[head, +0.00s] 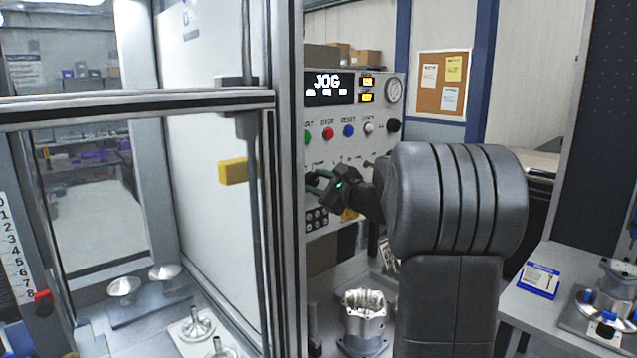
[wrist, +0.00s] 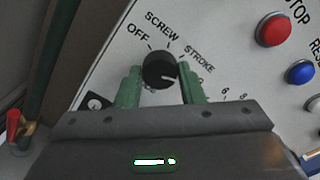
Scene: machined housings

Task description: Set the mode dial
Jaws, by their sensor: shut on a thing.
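The mode dial (wrist: 160,69) is a round black knob with a white pointer mark, on the light panel. Its labels OFF, SCREW and STROKE fan around its upper side. The white mark points right, below STROKE, towards the right finger. That finger partly covers another marking there, which I cannot read. My gripper (wrist: 160,84) has its two green fingers on either side of the dial, shut on it. In the head view my gripper (head: 313,187) reaches the panel from the right and hides the dial.
The control panel (head: 347,150) has a display (head: 330,88) reading JOG, a red button (head: 328,133), a blue button (head: 349,130) and a gauge (head: 395,91). A glazed door frame (head: 285,180) stands close left. A metal housing (head: 364,305) stands below my arm.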

